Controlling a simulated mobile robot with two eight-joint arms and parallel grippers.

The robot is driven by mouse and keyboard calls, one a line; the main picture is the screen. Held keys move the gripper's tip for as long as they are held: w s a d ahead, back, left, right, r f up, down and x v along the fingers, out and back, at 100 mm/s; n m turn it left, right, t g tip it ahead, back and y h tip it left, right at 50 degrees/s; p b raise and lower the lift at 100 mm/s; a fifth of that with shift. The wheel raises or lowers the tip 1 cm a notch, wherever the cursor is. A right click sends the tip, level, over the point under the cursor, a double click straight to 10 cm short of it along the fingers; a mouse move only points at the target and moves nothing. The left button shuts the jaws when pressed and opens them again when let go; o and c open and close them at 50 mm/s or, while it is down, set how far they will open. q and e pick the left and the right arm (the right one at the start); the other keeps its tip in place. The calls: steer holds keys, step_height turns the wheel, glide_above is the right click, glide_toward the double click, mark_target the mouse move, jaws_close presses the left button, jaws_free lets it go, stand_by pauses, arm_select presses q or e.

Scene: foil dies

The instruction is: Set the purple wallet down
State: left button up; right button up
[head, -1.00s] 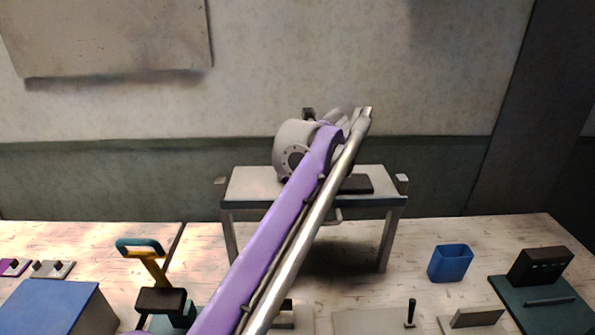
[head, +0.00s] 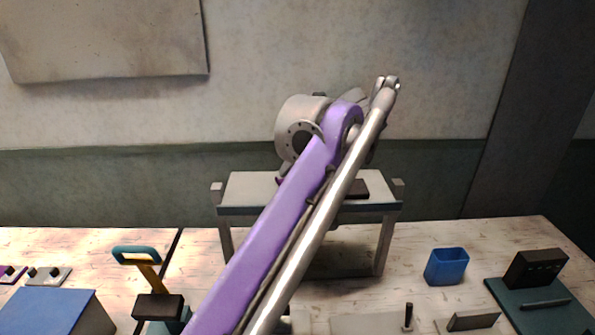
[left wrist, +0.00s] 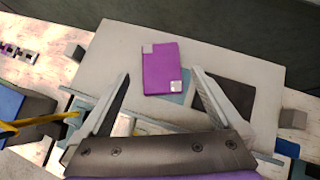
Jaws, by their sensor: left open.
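The purple wallet (left wrist: 163,70) has pale square patches and shows in the left wrist view on the pale top of a small raised stand (left wrist: 105,53). It appears to lie flat, partly over a blue-grey patch. My left gripper (left wrist: 160,73) is open, with a finger to either side of the wallet's near part in the picture and visible gaps between. I cannot judge its height above the wallet. In the head view the stand (head: 245,188) is at the back middle; my purple left arm hides most of the wallet and gripper. My right gripper is not in view.
A dark flat pad (left wrist: 236,97) lies right of the wallet. On the workbench are a blue cup (head: 446,267), a dark device on a green base (head: 537,268), a yellow-and-teal handled tool (head: 137,254) and a blue-topped box (head: 45,308). Bench space around the cup is clear.

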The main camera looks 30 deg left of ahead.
arm_select(q)
steer(key=v, duration=0.3)
steer(key=shift+s+d+r, duration=0.2)
steer(key=shift+r, duration=0.1)
